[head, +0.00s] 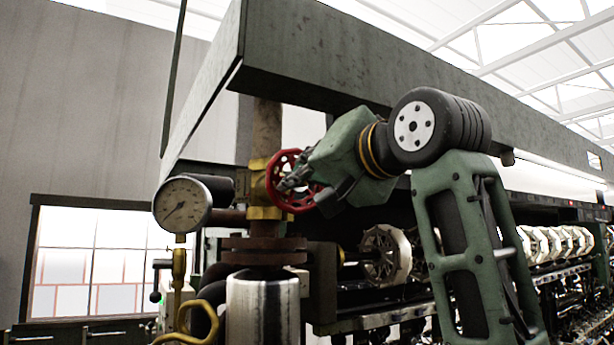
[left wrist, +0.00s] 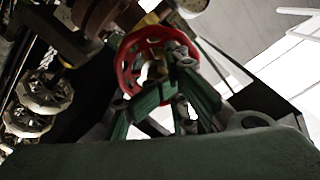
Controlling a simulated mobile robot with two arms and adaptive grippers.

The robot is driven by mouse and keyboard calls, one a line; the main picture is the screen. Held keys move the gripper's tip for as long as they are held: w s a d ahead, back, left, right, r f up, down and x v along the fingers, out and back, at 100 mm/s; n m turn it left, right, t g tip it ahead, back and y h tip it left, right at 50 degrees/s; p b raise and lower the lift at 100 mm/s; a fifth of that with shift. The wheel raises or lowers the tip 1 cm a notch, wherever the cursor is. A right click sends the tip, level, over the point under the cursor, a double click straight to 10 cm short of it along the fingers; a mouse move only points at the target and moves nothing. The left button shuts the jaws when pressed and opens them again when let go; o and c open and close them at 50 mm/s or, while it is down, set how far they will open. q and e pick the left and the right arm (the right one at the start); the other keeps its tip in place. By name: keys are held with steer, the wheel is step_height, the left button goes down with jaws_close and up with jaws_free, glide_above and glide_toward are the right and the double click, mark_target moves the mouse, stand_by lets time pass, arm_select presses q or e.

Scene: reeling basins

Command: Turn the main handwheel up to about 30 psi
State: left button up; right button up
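The red main handwheel (head: 272,182) is on a brass valve body (head: 258,190) on the vertical pipe; it also shows in the left wrist view (left wrist: 127,68). My left gripper (head: 291,182) is at the handwheel, its fingers overlapping the rim and spokes. In the left wrist view, the fingers (left wrist: 152,82) are spread in front of the wheel and hide part of its rim. I cannot tell whether they grip it. The round pressure gauge (head: 182,204) is left of the valve. Its needle points to the lower left; its numbers are too small to read. My right gripper is not in view.
A large grey beam (head: 330,50) runs above the valve and my arm. A flanged pipe (head: 262,250) and a shiny cylinder (head: 262,310) stand below. White reels (head: 385,255) sit behind my arm. A yellow pipe (head: 180,275) is below the gauge.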

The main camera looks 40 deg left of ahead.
arm_select(q)
steer(key=o, duration=0.3)
steer(key=shift+w+d+f, duration=0.1)
steer(key=shift+w+d, duration=0.2)
